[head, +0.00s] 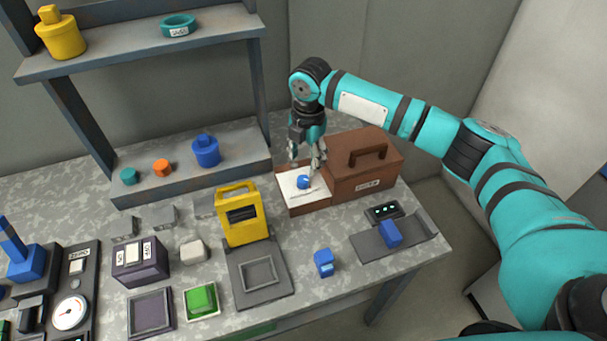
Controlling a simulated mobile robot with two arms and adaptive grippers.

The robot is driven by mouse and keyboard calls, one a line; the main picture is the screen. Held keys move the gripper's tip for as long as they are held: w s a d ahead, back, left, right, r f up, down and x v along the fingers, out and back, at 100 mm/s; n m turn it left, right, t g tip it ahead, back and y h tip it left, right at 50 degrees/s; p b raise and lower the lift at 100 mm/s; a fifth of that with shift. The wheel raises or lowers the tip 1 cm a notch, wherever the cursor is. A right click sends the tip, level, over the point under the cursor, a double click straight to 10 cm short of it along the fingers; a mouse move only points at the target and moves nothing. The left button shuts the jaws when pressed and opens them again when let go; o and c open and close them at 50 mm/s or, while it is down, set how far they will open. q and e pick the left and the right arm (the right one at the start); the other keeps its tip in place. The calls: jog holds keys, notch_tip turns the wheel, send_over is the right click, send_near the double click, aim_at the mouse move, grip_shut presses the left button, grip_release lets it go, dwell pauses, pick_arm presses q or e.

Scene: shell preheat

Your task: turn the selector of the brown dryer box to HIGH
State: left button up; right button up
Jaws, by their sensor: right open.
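The brown dryer box (366,181) stands at the right back of the bench, with a dark handle on its lid and a small label on its front. A lower brown part on its left carries a white panel (292,190). The blue selector (303,182) sits on this panel. My right gripper (307,170) is open and points down just above and around the selector. I cannot tell whether the fingers touch it. The selector's setting is too small to read. My left gripper is not in view.
A yellow device (241,214) stands left of the box. A blue block (390,233) rests on a grey plate in front of the box, near a small black display (384,211). Another blue piece (323,262) lies at the front. A shelf (140,52) rises at the back left.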

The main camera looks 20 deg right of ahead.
aim_at(303, 179)
notch_tip(303, 179, down, 7)
jog(key=shift+w+a+f+p, duration=0.1)
jog(key=shift+a+p, duration=0.05)
jog(key=shift+p, duration=0.2)
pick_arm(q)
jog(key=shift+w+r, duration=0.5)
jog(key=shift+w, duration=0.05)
pick_arm(e)
jog(key=shift+f, duration=0.35)
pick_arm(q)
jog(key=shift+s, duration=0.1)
pick_arm(e)
jog(key=shift+c, duration=0.2)
grip_shut()
jog(key=shift+r+m+p, duration=0.2)
jog(key=shift+m+p, duration=1.5)
jog(key=shift+p, duration=0.05)
jog(key=m+p, duration=0.4)
jog(key=m, duration=0.1)
jog(key=m+p, duration=0.2)
jog(key=m, duration=0.3)
jog(key=shift+a+h, duration=0.1)
jog(key=shift+h, duration=0.3)
pick_arm(q)
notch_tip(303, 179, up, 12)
jog(key=p, duration=0.2)
pick_arm(e)
jog(key=shift+w+f+m, duration=0.1)
jog(key=shift+m, duration=2.2)
